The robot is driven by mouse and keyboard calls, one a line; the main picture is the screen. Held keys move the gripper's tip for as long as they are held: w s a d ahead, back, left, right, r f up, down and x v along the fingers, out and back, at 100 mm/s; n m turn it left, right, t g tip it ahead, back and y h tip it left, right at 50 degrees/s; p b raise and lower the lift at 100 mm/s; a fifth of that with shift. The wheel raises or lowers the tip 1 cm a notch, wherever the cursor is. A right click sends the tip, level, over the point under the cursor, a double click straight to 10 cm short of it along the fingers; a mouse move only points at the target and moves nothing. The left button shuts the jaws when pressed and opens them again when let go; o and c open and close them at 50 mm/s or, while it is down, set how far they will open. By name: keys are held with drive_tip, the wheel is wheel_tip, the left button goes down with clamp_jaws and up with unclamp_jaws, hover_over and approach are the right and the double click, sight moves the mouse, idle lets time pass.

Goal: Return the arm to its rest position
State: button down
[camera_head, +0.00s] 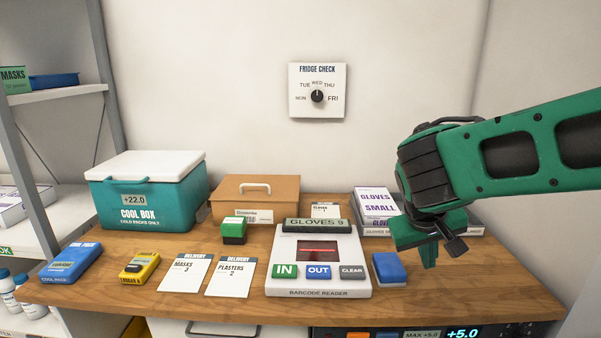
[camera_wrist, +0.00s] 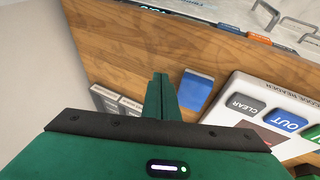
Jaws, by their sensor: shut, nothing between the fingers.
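In the wrist view the closed fingers (camera_wrist: 160,95) show over the wood. A blue block (camera_head: 389,268) with a pale side lies on the counter left of the fingers, apart from them; it also shows in the wrist view (camera_wrist: 196,90). Glove boxes (camera_head: 376,202) lie behind the gripper, partly hidden by it.
The barcode reader (camera_head: 319,243) stands mid-counter, with delivery cards (camera_head: 184,272) to its left. A cool box (camera_head: 148,190) and brown case (camera_head: 254,192) stand at the back. The wall has a fridge check dial (camera_head: 317,90). Shelves (camera_head: 64,94) rise at left. The counter's right end is bare.

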drive_tip(key=s+d+f+m+g+y, duration=0.1)
drive_tip(key=s+d+f+m+g, duration=0.15)
drive_tip(key=s+d, duration=0.8)
drive_tip(key=s+d+f+m+g+y, duration=0.1)
drive_tip(key=s+m, duration=0.1)
drive_tip(key=s, duration=0.4)
drive_tip(key=s+d+m+y, duration=0.2)
drive_tip(key=s, duration=0.5)
drive_tip(key=shift+s+d+f+g, duration=0.15)
drive_tip(key=shift+d+f+g, duration=0.1)
drive_tip(key=shift+f+g, duration=0.1)
drive_tip(key=shift+a, duration=0.1)
